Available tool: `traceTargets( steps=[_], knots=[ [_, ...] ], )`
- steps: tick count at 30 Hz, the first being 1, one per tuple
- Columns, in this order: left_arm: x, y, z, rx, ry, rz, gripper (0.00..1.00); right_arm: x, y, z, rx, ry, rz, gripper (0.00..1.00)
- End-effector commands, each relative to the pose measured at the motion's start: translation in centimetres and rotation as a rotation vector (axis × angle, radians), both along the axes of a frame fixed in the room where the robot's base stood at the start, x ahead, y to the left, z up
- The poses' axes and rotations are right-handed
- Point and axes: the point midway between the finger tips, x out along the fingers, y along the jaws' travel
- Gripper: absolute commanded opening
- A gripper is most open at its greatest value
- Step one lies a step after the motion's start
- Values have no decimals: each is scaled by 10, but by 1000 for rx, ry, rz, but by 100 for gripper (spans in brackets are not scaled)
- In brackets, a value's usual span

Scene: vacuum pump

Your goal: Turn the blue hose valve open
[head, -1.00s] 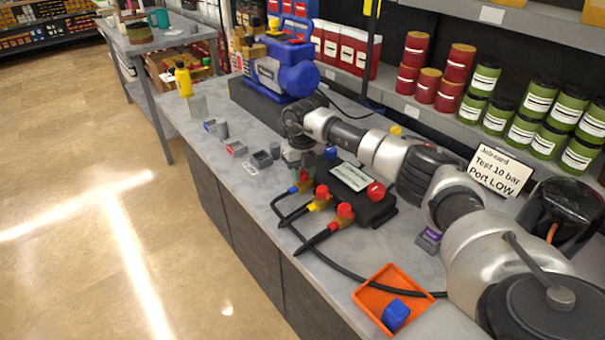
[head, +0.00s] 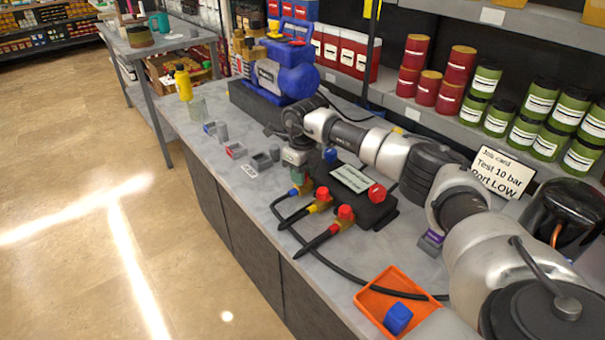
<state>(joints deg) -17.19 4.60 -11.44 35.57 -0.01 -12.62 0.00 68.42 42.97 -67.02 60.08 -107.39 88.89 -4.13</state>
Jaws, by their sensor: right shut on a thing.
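The black manifold block (head: 358,194) sits on the bench with several hose valves along its near side. The blue hose valve (head: 294,191) is the farthest one, with a blue collar on its hose. My right gripper (head: 297,172) points down over it and is shut on its red knob, which is mostly hidden by the fingers. The yellow hose valve (head: 318,201) and the red hose valve (head: 339,221) stand beside it, each with a red knob on top. The knob's exact angle cannot be told. My left gripper is not in view.
An orange tray (head: 376,296) holds a blue cap (head: 398,318) at the near edge. A blue vacuum pump (head: 284,72) stands behind. Small grey holders (head: 236,150) line the left edge. A job card (head: 502,172) reads "Test 10 bar, Port LOW".

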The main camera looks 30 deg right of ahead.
Motion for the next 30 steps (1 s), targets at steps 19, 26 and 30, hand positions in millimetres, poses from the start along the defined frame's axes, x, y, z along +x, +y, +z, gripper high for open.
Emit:
traceTargets(
  steps=[19, 26, 30],
  knots=[
    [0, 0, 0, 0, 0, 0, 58, 0, 0, 0, -1, -1, 0, 56],
    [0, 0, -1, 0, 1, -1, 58, 1, 0, 10, 0, -4, 0, 56],
    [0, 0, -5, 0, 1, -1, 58, 1, 0, 34, 0, -5, 0, 56]
  ],
)
